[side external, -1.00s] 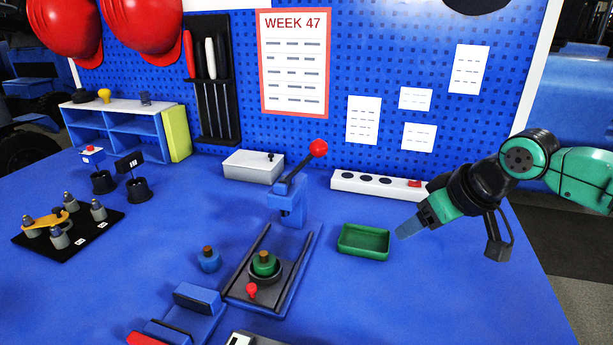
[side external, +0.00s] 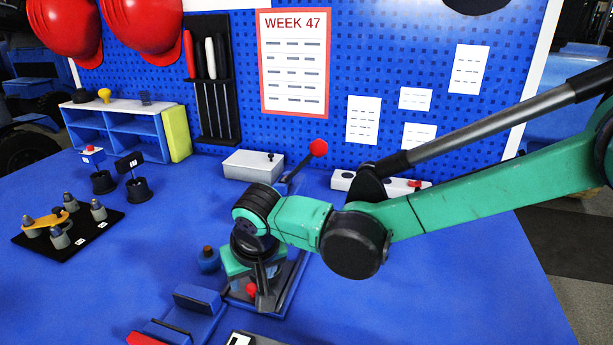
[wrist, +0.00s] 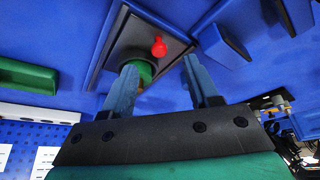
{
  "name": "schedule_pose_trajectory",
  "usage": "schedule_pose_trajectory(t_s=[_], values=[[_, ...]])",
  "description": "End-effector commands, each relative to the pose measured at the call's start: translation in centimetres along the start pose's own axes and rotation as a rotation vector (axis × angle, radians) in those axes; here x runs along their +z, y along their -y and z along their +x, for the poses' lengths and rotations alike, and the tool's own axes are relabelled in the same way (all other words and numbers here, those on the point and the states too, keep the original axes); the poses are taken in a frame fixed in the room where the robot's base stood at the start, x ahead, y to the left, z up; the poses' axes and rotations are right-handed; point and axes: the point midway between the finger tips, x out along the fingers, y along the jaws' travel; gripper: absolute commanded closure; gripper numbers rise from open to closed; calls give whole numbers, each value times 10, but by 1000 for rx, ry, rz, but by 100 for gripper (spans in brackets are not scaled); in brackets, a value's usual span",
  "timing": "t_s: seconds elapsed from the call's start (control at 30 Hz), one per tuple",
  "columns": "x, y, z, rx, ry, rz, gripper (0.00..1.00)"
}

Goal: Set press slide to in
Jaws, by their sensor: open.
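The press has a red ball on its lever (side external: 318,148), which stands raised in the side view. Its blue base (side external: 290,287) with dark rails reaches toward the front. The dark press slide (wrist: 178,45) shows in the wrist view with a red knob (wrist: 158,46) and a green piece (wrist: 147,72) on it. The red knob also shows in the side view (side external: 251,289). My gripper (wrist: 160,64) is open above the slide, with its blue fingers on either side of the knob in the picture. I cannot tell whether they touch anything. My arm hides the press head and most of the slide.
A blue block fixture (side external: 198,299) is in front left. A green tray (wrist: 28,75) lies to the left in the wrist view. A grey box (side external: 250,165) stands behind. The right tabletop is clear.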

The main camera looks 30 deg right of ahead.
Motion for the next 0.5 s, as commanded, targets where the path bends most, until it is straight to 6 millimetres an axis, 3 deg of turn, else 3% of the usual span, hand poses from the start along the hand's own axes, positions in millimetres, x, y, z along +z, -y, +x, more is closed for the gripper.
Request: schedule_pose_trajectory(t_s=[0.2, 0.5], values=[[0, 0, 28, -2, 0, 1, 46], [0, -1, 38, -3, -1, -1, 46]])
